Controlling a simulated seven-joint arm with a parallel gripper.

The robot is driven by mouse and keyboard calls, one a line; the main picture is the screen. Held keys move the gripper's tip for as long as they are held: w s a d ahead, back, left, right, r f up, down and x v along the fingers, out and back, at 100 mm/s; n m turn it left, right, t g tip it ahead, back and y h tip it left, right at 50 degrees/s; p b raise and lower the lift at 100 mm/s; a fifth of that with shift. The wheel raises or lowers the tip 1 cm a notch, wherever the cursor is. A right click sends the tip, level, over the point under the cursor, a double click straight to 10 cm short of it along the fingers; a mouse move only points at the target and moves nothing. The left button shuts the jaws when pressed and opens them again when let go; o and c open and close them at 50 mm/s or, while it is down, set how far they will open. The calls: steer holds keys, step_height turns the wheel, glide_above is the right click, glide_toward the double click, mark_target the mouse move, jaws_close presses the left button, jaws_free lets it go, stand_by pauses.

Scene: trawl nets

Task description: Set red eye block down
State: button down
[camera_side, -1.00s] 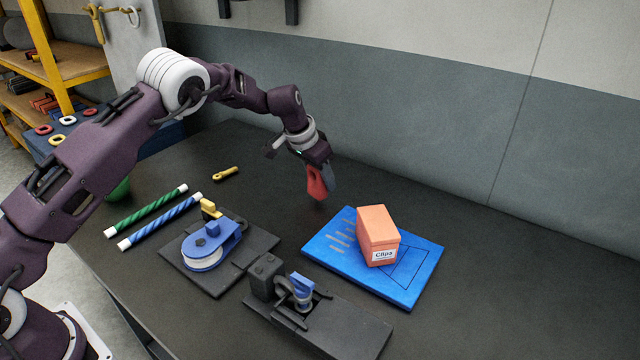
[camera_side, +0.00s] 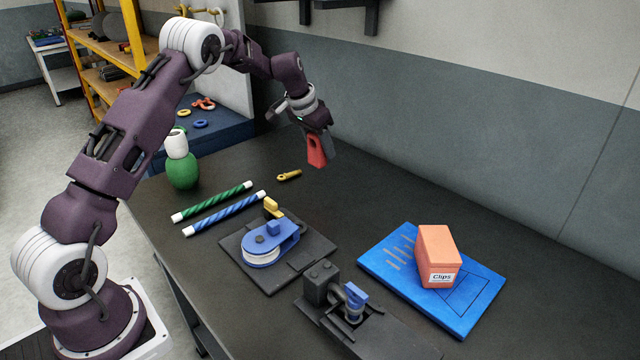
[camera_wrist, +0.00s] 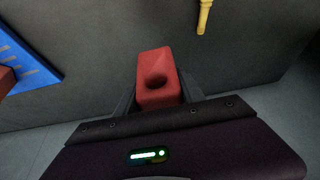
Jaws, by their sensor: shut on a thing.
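The red eye block (camera_side: 317,150) is a small red block with a round dark hole, held between the fingers of my gripper (camera_side: 320,147). In the wrist view the block (camera_wrist: 157,80) sits between the two dark fingers with its hole facing the camera. My gripper is shut on it and points down. The block appears to hang above the black table (camera_side: 345,195), with no contact visible. The finger on its far side is partly hidden in the side view.
A yellow piece (camera_side: 289,175) lies near the block. Green (camera_side: 212,202) and blue (camera_side: 224,214) striped rods lie left. A blue pulley block (camera_side: 270,245) and black clamp fixture (camera_side: 322,283) stand in front. An orange Clips box (camera_side: 436,254) sits on a blue board (camera_side: 385,262).

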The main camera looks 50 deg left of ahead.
step_height(320, 180, down, 8)
steer(key=shift+r, duration=0.2)
steer(key=shift+f, duration=0.15)
steer(key=c, duration=0.7)
jaws_free()
steer(key=shift+d, duration=0.1)
